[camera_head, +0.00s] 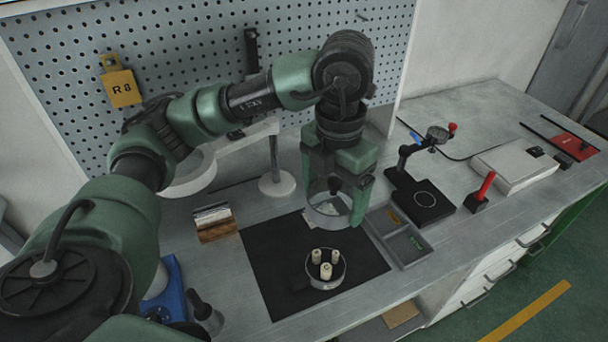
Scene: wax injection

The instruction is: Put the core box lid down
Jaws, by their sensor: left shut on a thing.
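My left gripper (338,200) comes down from above, over the back right of the black mat. It is shut on the core box lid (328,213), a round, see-through piece with a pale rim. The lid is behind the open core box (325,284) in the picture, apart from it. Whether the lid touches the surface below cannot be told. The core box is a round, shallow container on the mat, with 3 pale cores (326,271) standing in it. My right gripper is not in view.
The black mat (265,262) has free room left of the core box. A grey divided tray (411,256) lies just right of the mat. A dial gauge stand (422,199) stands farther right. A card holder (215,232) stands left of the mat.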

